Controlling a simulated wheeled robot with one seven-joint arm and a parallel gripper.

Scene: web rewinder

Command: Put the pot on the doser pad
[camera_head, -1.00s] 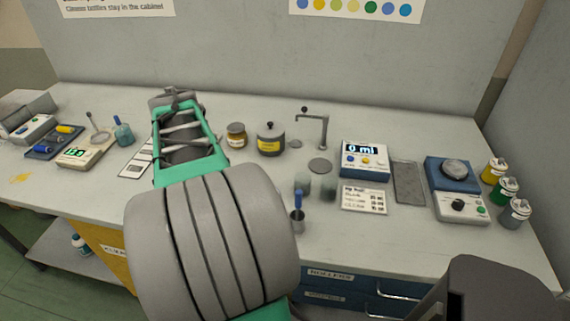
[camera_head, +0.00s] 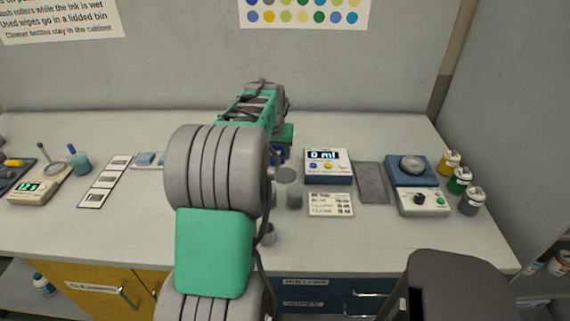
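The doser box (camera_head: 327,166) stands at the back of the bench and its display reads 0 ml. The round grey doser pad (camera_head: 286,174) shows just right of my arm. The doser's spout is hidden behind my arm. I cannot tell which vessel is the task's pot.
A printed card (camera_head: 331,204) and a dark grey mat (camera_head: 372,182) lie right of the pad. A blue scale-like device (camera_head: 411,170) and several capped bottles (camera_head: 460,180) stand further right. At left are a scale (camera_head: 40,184) and a striped card (camera_head: 105,182). The front left bench is clear.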

